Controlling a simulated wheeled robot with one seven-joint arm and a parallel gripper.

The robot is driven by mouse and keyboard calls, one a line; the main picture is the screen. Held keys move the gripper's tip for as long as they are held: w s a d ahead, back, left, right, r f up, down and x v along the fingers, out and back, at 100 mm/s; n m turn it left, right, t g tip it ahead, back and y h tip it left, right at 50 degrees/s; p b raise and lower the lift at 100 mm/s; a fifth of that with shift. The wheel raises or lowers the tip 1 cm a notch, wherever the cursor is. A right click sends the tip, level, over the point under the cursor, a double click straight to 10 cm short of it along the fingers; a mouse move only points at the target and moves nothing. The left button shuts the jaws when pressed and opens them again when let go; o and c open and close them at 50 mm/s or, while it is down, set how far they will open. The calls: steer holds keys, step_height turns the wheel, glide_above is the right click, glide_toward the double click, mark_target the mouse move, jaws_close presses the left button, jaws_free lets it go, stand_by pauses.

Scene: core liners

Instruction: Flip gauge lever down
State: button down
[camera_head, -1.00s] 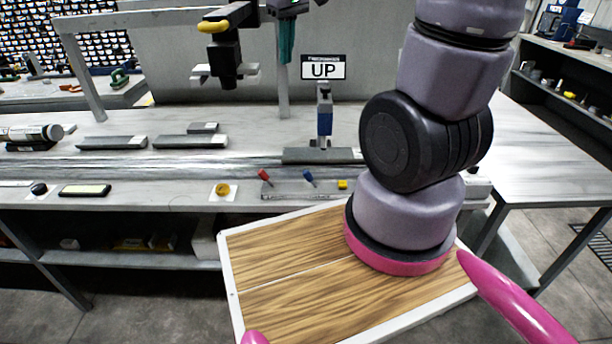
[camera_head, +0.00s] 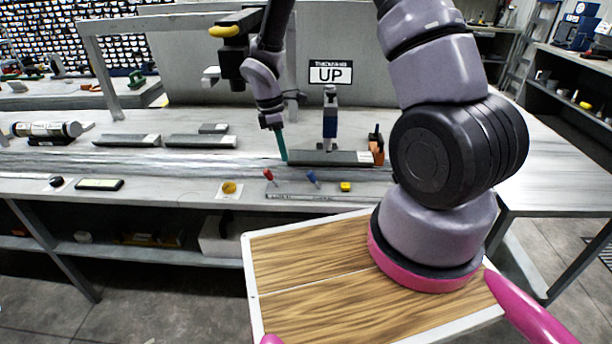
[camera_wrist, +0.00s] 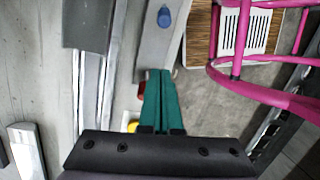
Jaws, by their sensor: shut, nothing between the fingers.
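On the bench's front edge stand a red-tipped lever (camera_head: 269,174) and a blue-tipped lever (camera_head: 312,178), both tilted. I cannot tell which one is the gauge lever. My gripper (camera_head: 284,160) has green fingers pointing down, shut and empty, behind and a little right of the red tip in the head view. In the wrist view the fingers (camera_wrist: 160,72) lie together. The red tip (camera_wrist: 141,90) is partly hidden beside them; the blue tip (camera_wrist: 165,17) is farther up. Contact is unclear.
A yellow button (camera_head: 345,187) sits right of the levers, and a yellow round knob (camera_head: 229,188) sits left. Grey core liners (camera_head: 200,141) lie on the bench. My arm blocks the right side.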

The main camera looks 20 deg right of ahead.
mark_target(313, 180)
steer(key=shift+f, duration=0.1)
steer(key=x, duration=0.9)
steer(key=shift+s+f, duration=0.1)
steer(key=shift+f, duration=0.05)
steer(key=d, duration=0.2)
steer(key=shift+s+d+r, duration=0.1)
steer(key=shift+d+r, duration=0.2)
steer(key=shift+r, duration=0.1)
steer(key=shift+d+r, duration=0.25)
steer(key=shift+d, duration=0.2)
steer(key=shift+d+r+y, duration=0.15)
steer(key=shift+y, duration=0.25)
